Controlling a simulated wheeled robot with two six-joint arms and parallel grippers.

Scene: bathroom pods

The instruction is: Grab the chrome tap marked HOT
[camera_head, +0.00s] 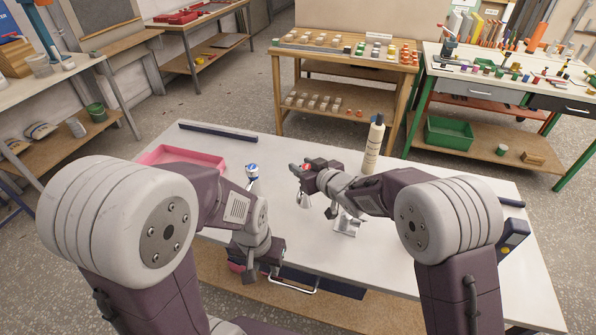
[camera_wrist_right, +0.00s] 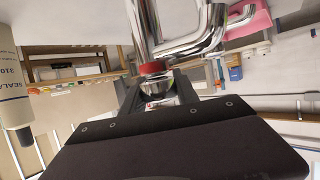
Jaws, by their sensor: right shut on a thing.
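The chrome tap with a red mark (camera_head: 304,199) is on the white worktable, partly hidden by my right gripper (camera_head: 302,172). In the right wrist view, its red band (camera_wrist_right: 152,68) and chrome body lie between the dark fingers (camera_wrist_right: 158,95), which are shut on it. The word HOT cannot be read. A blue-topped chrome tap (camera_head: 252,172) stands to the left, apart from the gripper. My left gripper (camera_head: 262,272) hangs low over the table's near edge; whether its fingers are apart is unclear.
A sealant bottle (camera_head: 374,146) stands close behind my right arm. A chrome piece (camera_head: 346,224) is below that arm. A pink tray (camera_head: 180,154) lies left, a dark bar (camera_head: 217,132) at the far edge, and a dark blue device (camera_head: 513,234) at the right.

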